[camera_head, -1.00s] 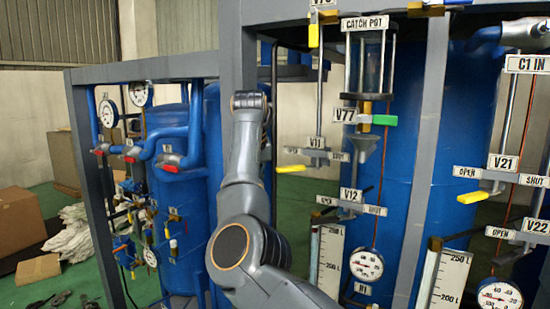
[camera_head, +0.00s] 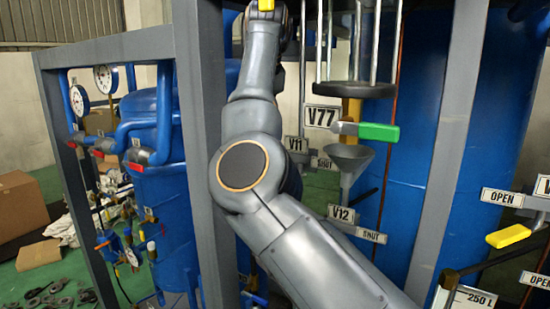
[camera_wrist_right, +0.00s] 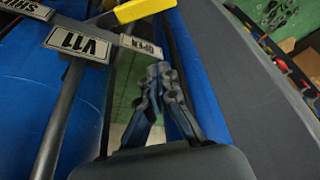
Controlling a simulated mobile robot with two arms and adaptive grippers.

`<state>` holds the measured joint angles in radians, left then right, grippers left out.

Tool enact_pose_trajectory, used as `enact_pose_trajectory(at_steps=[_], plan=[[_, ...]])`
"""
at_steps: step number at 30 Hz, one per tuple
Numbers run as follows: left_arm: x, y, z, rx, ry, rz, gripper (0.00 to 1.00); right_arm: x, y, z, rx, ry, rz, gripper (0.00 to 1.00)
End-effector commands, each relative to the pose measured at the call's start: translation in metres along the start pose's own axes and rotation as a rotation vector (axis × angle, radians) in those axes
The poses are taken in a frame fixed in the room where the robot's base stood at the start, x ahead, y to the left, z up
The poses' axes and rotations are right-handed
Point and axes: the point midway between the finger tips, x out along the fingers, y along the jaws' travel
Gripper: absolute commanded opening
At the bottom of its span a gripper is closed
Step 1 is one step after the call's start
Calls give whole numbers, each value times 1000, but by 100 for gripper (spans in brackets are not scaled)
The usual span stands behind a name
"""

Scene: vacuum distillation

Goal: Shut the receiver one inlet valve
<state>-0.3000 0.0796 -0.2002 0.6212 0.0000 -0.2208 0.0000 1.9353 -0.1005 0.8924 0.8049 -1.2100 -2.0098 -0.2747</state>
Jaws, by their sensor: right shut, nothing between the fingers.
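The V11 valve label (camera_head: 296,144) shows in the head view with its SHUT plate (camera_head: 322,163); my right arm hides the valve's left side. In the right wrist view the V11 label (camera_wrist_right: 78,43) sits on a grey crossbar, with the SHUT plate (camera_wrist_right: 25,8) at the upper left. A yellow handle (camera_wrist_right: 145,8) lies at the top, beside a small plate (camera_wrist_right: 140,46) with unclear lettering. My right gripper (camera_wrist_right: 160,70) is shut and empty, its tips just below that plate and apart from the handle. My left gripper is out of view.
The V77 label (camera_head: 322,117) with a green handle (camera_head: 380,133), a funnel (camera_head: 347,160) and the V12 label (camera_head: 342,214) are close right of my arm. Grey frame posts (camera_head: 203,150) and blue tanks (camera_head: 158,190) crowd the space. A yellow handle (camera_head: 510,236) is at right.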

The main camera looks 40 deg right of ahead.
Motion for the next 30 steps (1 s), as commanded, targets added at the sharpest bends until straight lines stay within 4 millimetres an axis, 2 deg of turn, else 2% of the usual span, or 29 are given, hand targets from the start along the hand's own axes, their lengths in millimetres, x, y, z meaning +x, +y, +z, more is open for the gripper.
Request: enact_pose_trajectory(at_steps=[4,7,12,19,30], plan=[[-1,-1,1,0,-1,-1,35,6,0,0,-1,-2,1,0],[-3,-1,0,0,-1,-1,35,18,0,0,0,-3,2,0],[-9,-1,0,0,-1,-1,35,50,1,0,0,-5,4,0],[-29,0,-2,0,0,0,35,97,-1,0,0,-5,0,0],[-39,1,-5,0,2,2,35,87,-1,31,0,1,0,0]])
